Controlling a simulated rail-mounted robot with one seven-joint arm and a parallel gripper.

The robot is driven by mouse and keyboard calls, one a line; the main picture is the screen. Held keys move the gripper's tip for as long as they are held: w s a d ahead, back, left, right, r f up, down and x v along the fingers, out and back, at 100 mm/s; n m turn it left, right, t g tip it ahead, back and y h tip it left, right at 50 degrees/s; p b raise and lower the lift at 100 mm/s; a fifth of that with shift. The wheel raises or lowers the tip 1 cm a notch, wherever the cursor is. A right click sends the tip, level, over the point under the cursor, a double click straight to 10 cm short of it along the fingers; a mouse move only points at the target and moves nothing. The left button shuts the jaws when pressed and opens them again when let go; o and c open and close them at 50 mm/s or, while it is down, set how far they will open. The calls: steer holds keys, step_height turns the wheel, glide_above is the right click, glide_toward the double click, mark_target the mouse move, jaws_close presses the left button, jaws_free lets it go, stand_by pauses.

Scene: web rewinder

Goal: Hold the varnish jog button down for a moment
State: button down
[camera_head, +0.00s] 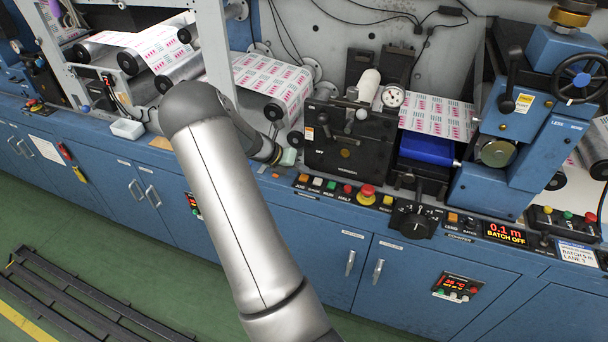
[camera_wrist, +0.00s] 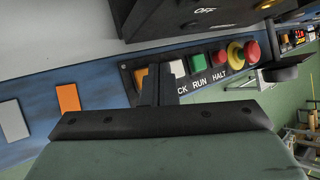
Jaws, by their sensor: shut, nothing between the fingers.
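The varnish unit's button strip (camera_head: 338,190) runs along the blue ledge below the black varnish box (camera_head: 350,145). The jog button is the orange one (camera_head: 303,178) at its left end; it also shows in the wrist view (camera_wrist: 140,76), partly covered by my fingers. My gripper (camera_wrist: 160,82) is shut and empty, with the fingertips over the left end of the strip, between the orange and white buttons in that view. In the head view my gripper (camera_head: 288,157) is just up and left of the strip. I cannot tell whether the fingers touch the button.
Beside the jog button are a white button (camera_wrist: 177,68), a green RUN button (camera_wrist: 198,64), a red HALT button (camera_wrist: 220,57) and a red emergency stop (camera_head: 367,191). A black rotary knob (camera_head: 414,220) stands to the right. Printed web rolls (camera_head: 270,80) are behind my arm.

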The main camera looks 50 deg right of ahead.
mark_target(301, 178)
step_height(301, 178, up, 5)
steer(key=p, duration=0.4)
stand_by(0.3)
stand_by(0.4)
steer(key=s+a+r+m+t+y, duration=0.2)
steer(key=a+r+m, duration=0.25)
steer(key=a, duration=0.65)
steer(key=s+a+r+m+t+y, duration=0.15)
steer(key=a+r+m, duration=0.35)
steer(key=a, duration=0.6)
steer(key=s+a+r+m+t+y, duration=0.15)
steer(key=a+r+m, duration=0.35)
steer(key=a, duration=0.7)
steer(key=s+a+m+y, duration=0.2)
steer(key=s+a+m, duration=0.4)
steer(key=s+a, duration=0.3)
steer(key=shift+s+a+f+t+y+b, duration=0.15)
steer(key=shift+a+f+t+y+b, duration=0.05)
steer(key=shift+a+t+y+b, duration=0.25)
